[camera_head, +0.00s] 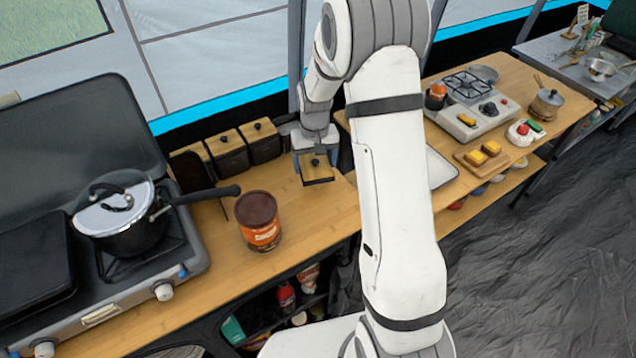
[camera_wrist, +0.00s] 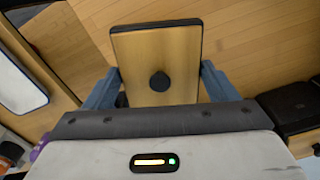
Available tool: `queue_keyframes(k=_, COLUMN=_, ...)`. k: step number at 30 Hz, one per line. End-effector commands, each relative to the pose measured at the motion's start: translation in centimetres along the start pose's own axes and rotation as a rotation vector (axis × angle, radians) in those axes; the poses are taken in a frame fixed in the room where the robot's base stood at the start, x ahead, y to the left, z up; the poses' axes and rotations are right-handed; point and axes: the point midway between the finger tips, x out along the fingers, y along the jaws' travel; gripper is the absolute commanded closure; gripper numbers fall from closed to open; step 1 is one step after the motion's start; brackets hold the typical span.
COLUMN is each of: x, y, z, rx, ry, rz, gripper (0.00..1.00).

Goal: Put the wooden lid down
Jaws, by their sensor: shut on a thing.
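The wooden lid (camera_head: 316,169) is a small square wooden plate with a dark rim and a round black knob. My gripper (camera_head: 317,160) is shut on it, above or at the wooden counter (camera_head: 290,197); I cannot tell whether the lid touches the counter. In the wrist view the lid (camera_wrist: 184,50) lies between the two blue-grey fingers of my gripper (camera_wrist: 160,88), knob facing the camera. Black canisters stand left of my gripper, two with wooden lids and black knobs (camera_head: 227,140) (camera_head: 258,131).
A brown tin (camera_head: 259,222) stands in front of the lid, to the left. A pot (camera_head: 122,215) with a long handle sits on the stove (camera_head: 190,262) at left. A second table (camera_head: 530,82) with a burner (camera_head: 475,105) is at right. Bare counter lies around the lid.

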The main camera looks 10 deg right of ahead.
Motion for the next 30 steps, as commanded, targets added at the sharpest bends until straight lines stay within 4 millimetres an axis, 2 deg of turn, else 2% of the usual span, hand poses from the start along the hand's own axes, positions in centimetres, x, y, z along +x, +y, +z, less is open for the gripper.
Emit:
queue_keyframes(k=14, x=0.0, y=0.3, z=0.1, rx=0.053, ry=0.001, rz=0.0, gripper=0.44)
queue_keyframes(k=17, x=-0.2, y=0.3, z=0.3, rx=0.167, ry=0.004, rz=0.0, gripper=0.44)
queue_keyframes(k=30, x=-3.5, y=0.4, z=3.7, rx=1.026, ry=0.004, rz=-0.002, gripper=0.44)
